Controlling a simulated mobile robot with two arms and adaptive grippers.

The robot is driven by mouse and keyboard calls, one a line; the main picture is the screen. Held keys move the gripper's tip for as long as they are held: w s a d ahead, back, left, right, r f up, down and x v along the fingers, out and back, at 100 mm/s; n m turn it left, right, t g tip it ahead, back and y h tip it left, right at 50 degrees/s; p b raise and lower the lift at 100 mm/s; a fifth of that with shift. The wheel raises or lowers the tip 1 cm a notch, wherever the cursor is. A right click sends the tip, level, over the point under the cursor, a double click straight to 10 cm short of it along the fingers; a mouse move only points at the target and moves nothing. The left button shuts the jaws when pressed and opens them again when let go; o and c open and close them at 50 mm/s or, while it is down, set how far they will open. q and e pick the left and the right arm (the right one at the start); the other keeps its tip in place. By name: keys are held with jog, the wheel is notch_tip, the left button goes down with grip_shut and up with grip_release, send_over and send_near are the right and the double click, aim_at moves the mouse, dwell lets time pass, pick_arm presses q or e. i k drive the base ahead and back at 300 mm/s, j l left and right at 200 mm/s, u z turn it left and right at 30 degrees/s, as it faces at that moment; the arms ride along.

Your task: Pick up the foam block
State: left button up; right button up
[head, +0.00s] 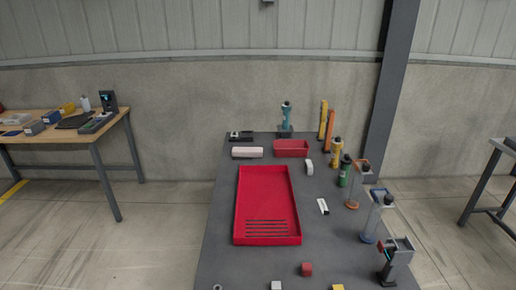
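I cannot tell for certain which item is the foam block. A small red block (307,269), a pale cube (276,286) and a yellow piece (338,287) sit at the near edge. Neither of my grippers is in view, and nothing is seen held.
A large red tray (265,203) with slots fills the table's middle. A red bin (291,148) stands behind it. Bottles and upright items, including a blue-topped bottle (286,115) and a green one (344,170), line the back and right. A wooden workbench (60,132) stands left.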

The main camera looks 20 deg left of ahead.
aim_at(240, 153)
jog(key=u, duration=1.2)
jog(key=j+u, duration=0.8)
jog(key=i+j+u, duration=0.15)
jog(key=j+u, duration=0.2)
jog(key=j, duration=0.15)
jog(key=i+j+z, duration=0.3)
jog(key=i, duration=0.15)
jog(key=i+j+z, duration=0.3)
jog(key=i+z, duration=0.5)
jog(key=i, duration=0.15)
jog(key=i+j+z, duration=0.2)
jog(key=i+z, duration=0.3)
jog(key=i, duration=0.15)
jog(key=i+z, duration=0.15)
jog(key=i, duration=0.3)
jog(key=i+j+z, duration=0.2)
jog(key=i, duration=0.25)
jog(key=i+z, duration=0.15)
jog(key=i, duration=0.35)
jog(key=i+j+z, duration=0.15)
jog(key=i, duration=0.3)
jog(key=j, duration=0.1)
